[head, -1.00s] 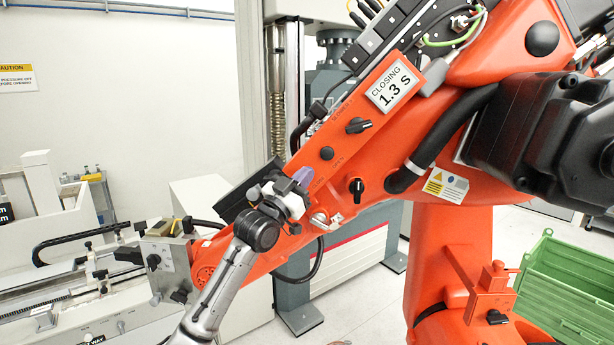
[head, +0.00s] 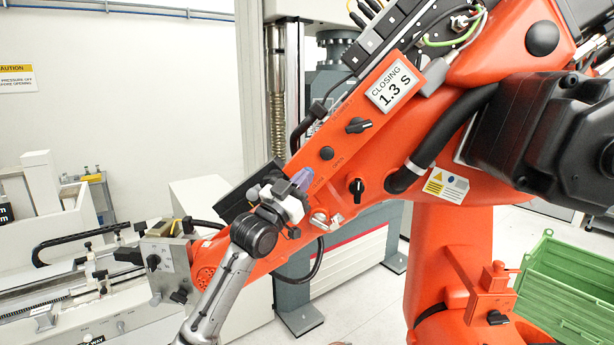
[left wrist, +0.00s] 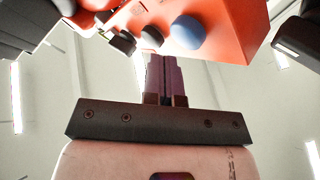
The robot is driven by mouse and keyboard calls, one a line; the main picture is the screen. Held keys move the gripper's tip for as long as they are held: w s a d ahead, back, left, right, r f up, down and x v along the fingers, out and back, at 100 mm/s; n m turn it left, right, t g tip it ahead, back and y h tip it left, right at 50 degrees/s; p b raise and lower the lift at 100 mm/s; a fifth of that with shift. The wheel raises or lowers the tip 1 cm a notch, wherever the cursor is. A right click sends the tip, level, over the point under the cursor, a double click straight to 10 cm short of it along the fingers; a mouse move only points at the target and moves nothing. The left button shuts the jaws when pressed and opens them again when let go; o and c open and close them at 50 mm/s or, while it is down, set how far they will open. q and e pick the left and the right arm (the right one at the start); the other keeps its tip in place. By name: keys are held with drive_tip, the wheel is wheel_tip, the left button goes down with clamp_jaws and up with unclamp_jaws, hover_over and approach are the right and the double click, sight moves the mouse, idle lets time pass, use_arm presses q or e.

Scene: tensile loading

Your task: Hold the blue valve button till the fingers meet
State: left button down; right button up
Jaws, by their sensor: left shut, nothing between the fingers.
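The blue valve button (left wrist: 188,32) shows in the left wrist view as a round dome on the orange arm's face, beside a black button (left wrist: 151,37). My right gripper is not in view.
The orange arm (head: 300,140) slants across the view with a "CLOSING 1.3 S" label (head: 394,87), knobs and hoses. A grey metal gripping head (head: 170,262) is at its lower left end; its finger gap is unclear. A green crate (head: 565,290) stands at right.

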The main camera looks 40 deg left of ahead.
use_arm(q)
drive_tip(key=shift+s+d, duration=0.7)
drive_tip(key=shift+s, duration=0.35)
drive_tip(key=shift+s+d, duration=0.65)
drive_tip(key=shift+s, duration=0.35)
drive_tip(key=s+d+f+g+y, duration=0.1)
drive_tip(key=s+d+f+g, duration=0.25)
drive_tip(key=f, duration=0.35)
drive_tip(key=s+d+f+n+g+y+p, duration=0.1)
drive_tip(key=s+d+f+g+y, duration=0.2)
drive_tip(key=f, duration=0.4)
drive_tip(key=s+d+f+g, duration=0.2)
drive_tip(key=s+f+g, duration=0.15)
drive_tip(key=f, duration=0.25)
drive_tip(key=s+d+f+g+h+p, duration=0.1)
drive_tip(key=s+d+f+g, duration=0.2)
drive_tip(key=s+f, duration=0.6)
drive_tip(key=s+d+f+g+p, duration=0.1)
drive_tip(key=s+d+f+g, duration=0.2)
drive_tip(key=s+f, duration=0.7)
drive_tip(key=s+d+f+g+h+p, duration=0.1)
drive_tip(key=s+d+f+g, duration=0.2)
drive_tip(key=s+f, duration=0.7)
drive_tip(key=shift+s+g+h+p, duration=0.3)
drive_tip(key=shift+s+g, duration=0.2)
drive_tip(key=shift+s, duration=0.4)
